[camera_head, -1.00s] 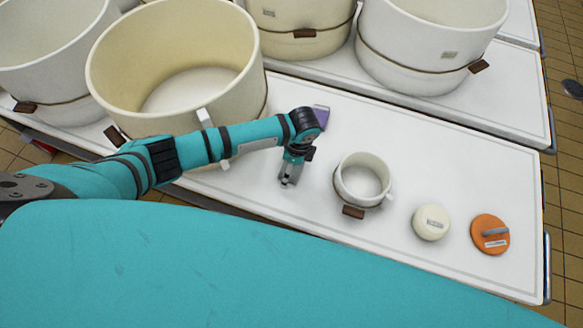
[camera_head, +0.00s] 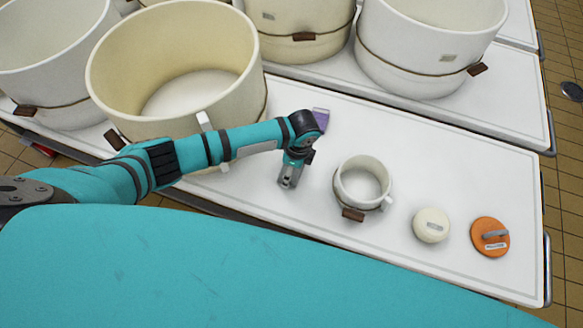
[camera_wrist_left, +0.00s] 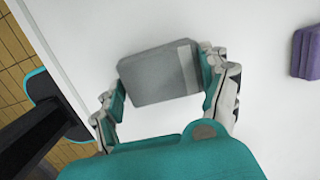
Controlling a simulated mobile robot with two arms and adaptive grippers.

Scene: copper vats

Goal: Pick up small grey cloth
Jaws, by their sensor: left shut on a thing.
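The small grey cloth (camera_wrist_left: 158,76) is a folded grey block with a lighter stripe near one end. In the left wrist view it sits between the two fingers of my left gripper (camera_wrist_left: 164,92), which is shut on it. White table surface shows around it. In the head view my left gripper (camera_head: 289,182) points down over the white table, left of the small pot. The cloth is mostly hidden there by the gripper. My right gripper is not in view.
A small cream pot (camera_head: 362,184), a round cream lid (camera_head: 431,225) and an orange lid (camera_head: 490,237) stand on the white table (camera_head: 450,150) to the right. A purple block (camera_wrist_left: 306,52) lies beside the gripper. A large cream vat (camera_head: 175,85) stands on the left.

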